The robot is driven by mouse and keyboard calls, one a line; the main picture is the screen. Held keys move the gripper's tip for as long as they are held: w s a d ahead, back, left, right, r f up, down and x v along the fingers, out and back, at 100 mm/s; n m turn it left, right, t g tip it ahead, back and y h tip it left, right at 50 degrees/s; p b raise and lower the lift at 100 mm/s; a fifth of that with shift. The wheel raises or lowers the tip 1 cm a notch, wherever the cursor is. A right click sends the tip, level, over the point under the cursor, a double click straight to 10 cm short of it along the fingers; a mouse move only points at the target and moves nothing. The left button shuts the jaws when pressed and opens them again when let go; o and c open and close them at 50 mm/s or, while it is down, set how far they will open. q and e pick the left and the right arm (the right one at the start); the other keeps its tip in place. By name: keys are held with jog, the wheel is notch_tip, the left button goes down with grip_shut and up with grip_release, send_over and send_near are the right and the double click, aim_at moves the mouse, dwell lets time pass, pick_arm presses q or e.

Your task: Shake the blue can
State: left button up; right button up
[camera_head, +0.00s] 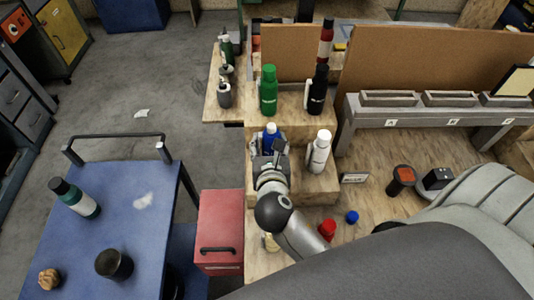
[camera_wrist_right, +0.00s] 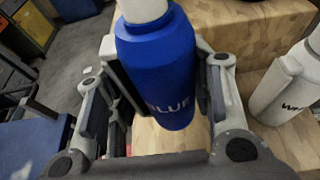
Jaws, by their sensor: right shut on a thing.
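The blue can (camera_wrist_right: 158,65) is a blue bottle with a white top and the letters "BLUE" on its side. In the right wrist view it stands between the fingers of my right gripper (camera_wrist_right: 160,85), which is shut on it. In the head view the blue can (camera_head: 271,135) shows only its upper part, with my right gripper (camera_head: 270,150) hiding the rest. It appears upright at the wooden step; whether its base touches the step I cannot tell. My left gripper is not in view.
A white bottle (camera_head: 320,152) stands close on the right, also in the wrist view (camera_wrist_right: 285,85). A green bottle (camera_head: 268,90) and a black bottle (camera_head: 317,92) stand on the higher step behind. A red toolbox (camera_head: 220,228) and a blue cart (camera_head: 110,235) are at left.

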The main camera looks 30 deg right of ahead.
aim_at(269, 126)
jog(key=shift+r+p, duration=0.55)
notch_tip(269, 126, up, 3)
jog(key=p, duration=0.3)
notch_tip(269, 126, up, 3)
jog(key=shift+r+p, duration=0.1)
jog(key=shift+p, duration=0.3)
jog(key=shift+r, duration=0.4)
